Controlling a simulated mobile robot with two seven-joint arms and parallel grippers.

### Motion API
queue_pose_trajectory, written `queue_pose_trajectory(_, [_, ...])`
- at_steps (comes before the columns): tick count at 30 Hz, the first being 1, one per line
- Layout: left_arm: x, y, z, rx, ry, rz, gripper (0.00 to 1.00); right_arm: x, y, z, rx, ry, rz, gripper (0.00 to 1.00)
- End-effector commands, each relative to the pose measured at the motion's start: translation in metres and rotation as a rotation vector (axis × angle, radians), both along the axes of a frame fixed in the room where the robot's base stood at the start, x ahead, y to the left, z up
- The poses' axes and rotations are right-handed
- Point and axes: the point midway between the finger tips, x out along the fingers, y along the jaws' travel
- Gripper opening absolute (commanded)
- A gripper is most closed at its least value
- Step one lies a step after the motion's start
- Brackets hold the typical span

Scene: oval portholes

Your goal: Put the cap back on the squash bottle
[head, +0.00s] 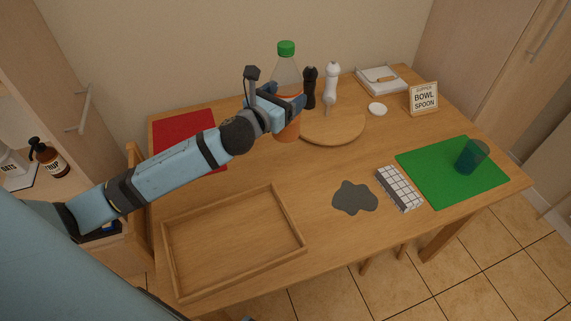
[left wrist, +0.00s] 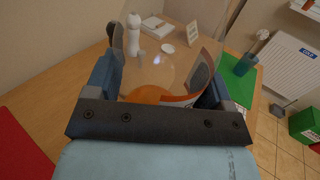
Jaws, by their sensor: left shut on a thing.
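The squash bottle (head: 286,72) is clear with orange liquid low inside and stands upright at the back of the table. A green cap (head: 286,48) shows at the top of its neck; I cannot tell how firmly it sits. My left gripper (head: 283,107) is shut around the bottle's body. In the left wrist view the clear bottle (left wrist: 165,70) fills the space between the fingers, and its top is out of frame. Its base is partly hidden, so I cannot tell whether it touches the table.
Dark (head: 310,88) and white (head: 331,82) shakers stand right of the bottle, near a round board (head: 345,130). A small white disc (head: 377,109), a sign (head: 423,98), a green mat (head: 425,165) and a blue cup (head: 471,156) lie right. A wooden tray (head: 168,255) is front left.

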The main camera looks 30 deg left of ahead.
Motion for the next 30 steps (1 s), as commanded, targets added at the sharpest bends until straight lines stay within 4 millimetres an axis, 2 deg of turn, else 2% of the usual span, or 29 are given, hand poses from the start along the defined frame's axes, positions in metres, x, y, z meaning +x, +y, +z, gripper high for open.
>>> queue_pose_trajectory(1, [-0.001,-0.001,-0.017,-0.004,0.006,0.001,0.10,0.001,0.000,-0.004,0.000,-0.001,-0.001,0.66])
queue_pose_trajectory(3, [-0.001,-0.001,-0.037,-0.005,0.007,0.002,0.10,0.002,0.000,-0.007,0.003,0.000,-0.003,0.66])
queue_pose_trajectory(9, [-0.001,-0.001,-0.091,-0.007,0.004,0.002,0.10,0.004,0.001,-0.014,0.013,0.008,-0.009,0.66])
queue_pose_trajectory(15, [-0.001,-0.001,-0.132,-0.004,0.004,0.001,0.10,0.006,0.002,-0.020,0.024,0.013,-0.014,0.66])
queue_pose_trajectory(20, [0.000,-0.001,-0.143,-0.002,-0.001,0.000,0.10,0.007,0.004,-0.021,0.027,0.022,-0.016,0.66])
queue_pose_trajectory(30, [0.000,0.000,-0.145,-0.001,-0.001,-0.001,0.10,0.008,0.006,-0.020,0.032,0.017,-0.017,0.66])
